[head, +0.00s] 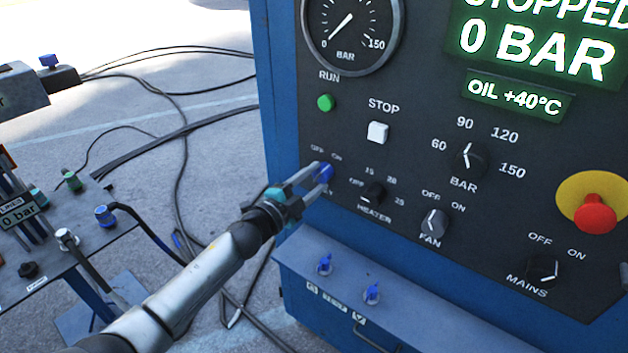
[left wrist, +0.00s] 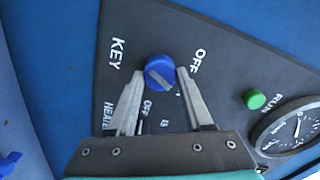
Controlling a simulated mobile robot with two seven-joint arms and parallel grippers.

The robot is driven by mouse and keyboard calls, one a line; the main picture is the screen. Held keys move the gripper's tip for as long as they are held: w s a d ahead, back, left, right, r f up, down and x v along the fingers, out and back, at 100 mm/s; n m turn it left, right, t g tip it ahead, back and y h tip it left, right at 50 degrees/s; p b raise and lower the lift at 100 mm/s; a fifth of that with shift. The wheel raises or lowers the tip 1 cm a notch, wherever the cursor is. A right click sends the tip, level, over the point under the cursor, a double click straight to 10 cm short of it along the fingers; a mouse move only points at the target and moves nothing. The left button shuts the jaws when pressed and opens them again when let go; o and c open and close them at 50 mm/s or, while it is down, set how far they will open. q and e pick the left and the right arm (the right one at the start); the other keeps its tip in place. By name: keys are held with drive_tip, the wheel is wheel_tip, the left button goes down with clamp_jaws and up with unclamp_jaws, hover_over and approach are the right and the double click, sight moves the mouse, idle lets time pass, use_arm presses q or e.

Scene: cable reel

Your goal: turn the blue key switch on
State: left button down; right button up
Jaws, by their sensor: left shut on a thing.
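The blue key switch (head: 326,172) is a round knob on the dark control panel, under small OFF and ON labels. In the left wrist view the knob (left wrist: 158,69) shows a grey slanted bar on its face, beside the words KEY and OFF. My left gripper (head: 318,178) reaches it from the lower left and is shut on it. Its two fingers (left wrist: 160,77) stand on either side of the knob in the left wrist view. The ON label is largely hidden there by a finger. I cannot tell which label the bar points to. My right gripper is not in view.
The heater knob (head: 371,194) sits close to the right of the key switch, with the fan knob (head: 434,222) beyond. The green RUN button (head: 325,102) and white STOP button (head: 378,132) are above. A blue ledge (head: 400,300) juts out below. Cables (head: 180,190) lie on the floor.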

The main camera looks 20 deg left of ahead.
use_arm(q)
drive_tip(key=shift+m, duration=0.4)
drive_tip(key=shift+c, duration=1.5)
unclamp_jaws()
drive_tip(key=v, duration=1.5)
drive_tip(key=shift+p, duration=0.3)
drive_tip(key=shift+s, duration=0.1)
